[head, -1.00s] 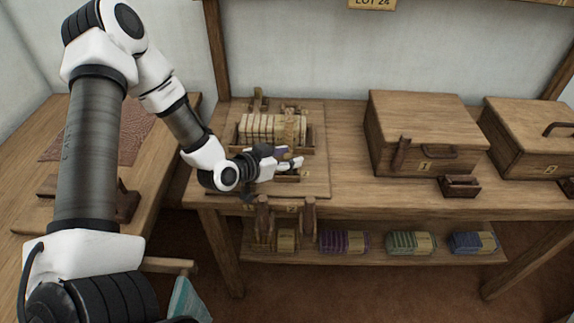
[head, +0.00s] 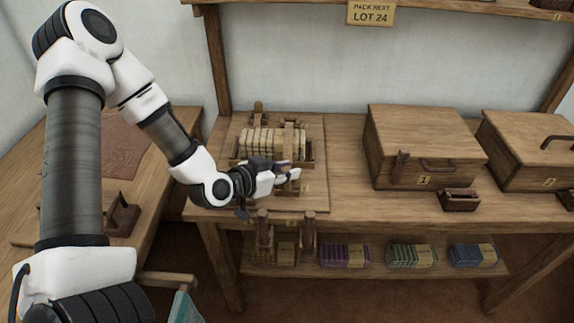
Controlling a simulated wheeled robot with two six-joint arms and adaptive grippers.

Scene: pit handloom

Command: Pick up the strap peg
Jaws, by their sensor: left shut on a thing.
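My left gripper (head: 288,176) is at the front of a wooden packing fixture (head: 238,163) on the bench. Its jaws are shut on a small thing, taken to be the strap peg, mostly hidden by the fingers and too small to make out. Just behind the gripper, a row of cream bundles (head: 262,142) stands in the fixture, with a brown upright strap or bar (head: 289,140) at its right end. My right gripper is not in view.
A closed wooden box marked 1 (head: 424,140) and a second box (head: 535,145) stand to the right. A small wooden tray (head: 459,200) sits before the first. Purple (head: 343,256), green (head: 410,256) and blue (head: 473,255) bundles lie on the lower shelf. Bench between fixture and boxes is clear.

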